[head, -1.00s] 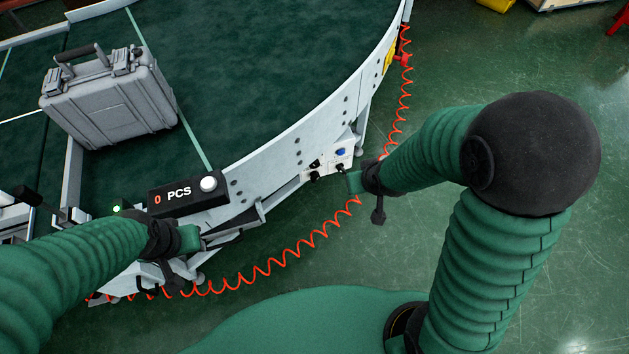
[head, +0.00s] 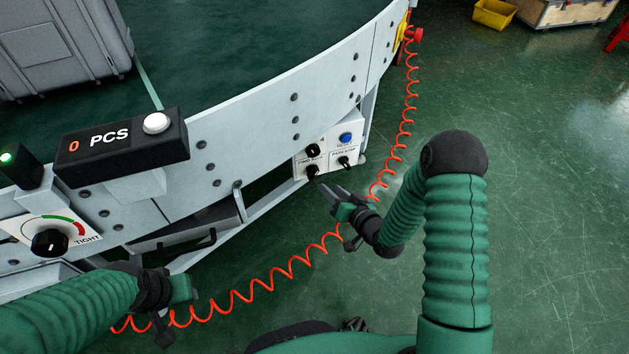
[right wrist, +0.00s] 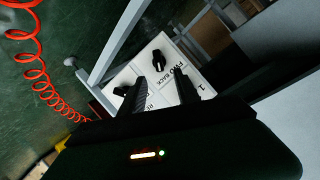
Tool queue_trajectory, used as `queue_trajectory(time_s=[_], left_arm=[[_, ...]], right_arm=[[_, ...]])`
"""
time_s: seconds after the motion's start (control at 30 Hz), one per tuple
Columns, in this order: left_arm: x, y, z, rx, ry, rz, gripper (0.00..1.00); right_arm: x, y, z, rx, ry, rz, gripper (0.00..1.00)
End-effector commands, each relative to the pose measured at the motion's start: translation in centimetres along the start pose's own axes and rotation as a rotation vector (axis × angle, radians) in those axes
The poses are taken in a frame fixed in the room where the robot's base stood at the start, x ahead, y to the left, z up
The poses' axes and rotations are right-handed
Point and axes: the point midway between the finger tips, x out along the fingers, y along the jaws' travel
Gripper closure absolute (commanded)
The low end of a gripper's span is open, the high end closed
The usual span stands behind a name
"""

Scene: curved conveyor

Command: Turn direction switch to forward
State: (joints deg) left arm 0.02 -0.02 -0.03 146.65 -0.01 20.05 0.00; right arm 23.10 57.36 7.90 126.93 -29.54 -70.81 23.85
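A white control panel (head: 328,138) sits on the conveyor's outer side, with black knobs and a blue button. The direction switch (head: 312,170) seems to be its lower-left black knob. In the right wrist view, the switch (right wrist: 158,60) is a black knob beside a "FWD BACK" label (right wrist: 172,76). My right gripper (head: 333,190) is just below and to the right of it in the head view. Its two fingers (right wrist: 160,80) are apart with nothing between them. They appear short of the knob. My left gripper (head: 186,289) is low at the left; its fingers are not clear.
The curved conveyor wall (head: 270,105) runs across the view. A "0 PCS" counter box (head: 122,142) and a dial marked "TIGHT" (head: 50,241) are at the left. A red coiled cable (head: 290,270) hangs near both grippers. Open green floor lies at the right.

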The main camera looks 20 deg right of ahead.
Motion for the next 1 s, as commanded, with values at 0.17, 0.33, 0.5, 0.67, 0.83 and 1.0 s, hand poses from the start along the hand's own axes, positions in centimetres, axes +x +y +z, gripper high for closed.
queue_trajectory(time_s=[0.17, 0.33, 0.5, 0.67, 0.83, 1.0], left_arm=[[3.2, 0.0, 0.8, 0.001, -0.001, 0.000, 0.64], [5.2, 0.0, 1.3, 0.001, -0.001, 0.000, 0.64], [6.1, 0.0, 1.5, 0.001, -0.001, 0.000, 0.64], [6.0, 0.0, 1.5, 0.001, -0.001, 0.000, 0.64], [6.0, 0.0, 1.4, 0.001, -0.001, 0.000, 0.64], [6.0, 0.0, 1.4, 0.001, -0.001, 0.000, 0.64]], right_arm=[[5.1, 0.4, 0.6, -0.004, 0.003, -0.004, 0.62], [9.0, 0.2, 0.5, -0.003, 0.002, -0.002, 0.62], [11.0, 0.1, 0.2, -0.002, 0.001, -0.001, 0.62], [11.3, 0.0, 0.0, -0.001, -0.001, 0.001, 0.62], [11.2, 0.0, 0.0, -0.001, -0.001, 0.001, 0.66], [11.2, 0.0, 0.0, -0.001, -0.001, 0.001, 0.88]])
